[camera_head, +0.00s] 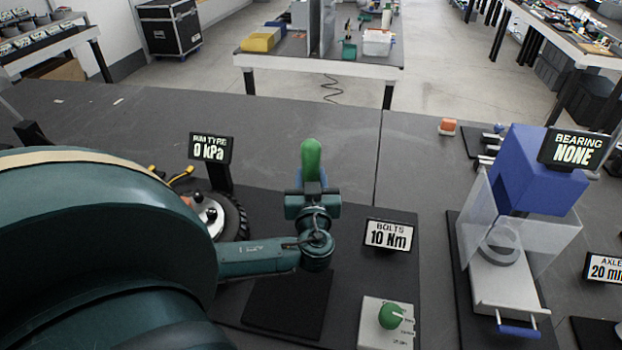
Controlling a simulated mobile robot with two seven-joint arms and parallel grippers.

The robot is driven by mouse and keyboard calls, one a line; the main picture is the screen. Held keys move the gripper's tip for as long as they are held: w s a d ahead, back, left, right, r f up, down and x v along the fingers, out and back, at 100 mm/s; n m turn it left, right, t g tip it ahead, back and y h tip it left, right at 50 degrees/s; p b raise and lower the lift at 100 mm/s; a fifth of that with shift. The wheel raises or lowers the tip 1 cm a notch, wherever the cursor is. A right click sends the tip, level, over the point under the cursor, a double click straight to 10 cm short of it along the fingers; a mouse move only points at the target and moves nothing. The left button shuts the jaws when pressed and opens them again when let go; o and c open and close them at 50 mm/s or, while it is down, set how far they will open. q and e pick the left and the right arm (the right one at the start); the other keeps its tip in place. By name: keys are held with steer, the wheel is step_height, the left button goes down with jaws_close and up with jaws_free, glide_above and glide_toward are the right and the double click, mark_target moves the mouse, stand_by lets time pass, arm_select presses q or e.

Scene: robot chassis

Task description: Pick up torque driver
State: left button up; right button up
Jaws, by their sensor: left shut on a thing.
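The torque driver (311,158) shows as a rounded green handle standing up near the middle of the head view. My left gripper (312,188) is shut on it from the near side, just below the green top. The lower part of the driver is hidden behind my gripper and wrist. I cannot tell whether it touches the table. My right gripper is not in view.
A sign reading "BOLTS 10 Nm" (389,235) and a grey box with a green knob (390,315) are right of my wrist. A wheel (232,215) and a "0 kPa" sign (210,149) are left. A blue and white press (535,185) stands at right.

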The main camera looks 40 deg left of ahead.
mark_target(311, 152)
arm_select(q)
steer(key=shift+r, duration=0.1)
steer(key=shift+c, duration=1.2)
step_height(311, 152, up, 8)
steer(key=shift+r, duration=0.2)
step_height(311, 152, up, 4)
steer(key=shift+r+p, duration=0.15)
steer(key=shift+p, duration=0.45)
steer(key=shift+r+p, duration=1.4)
steer(key=shift+r, duration=1.75)
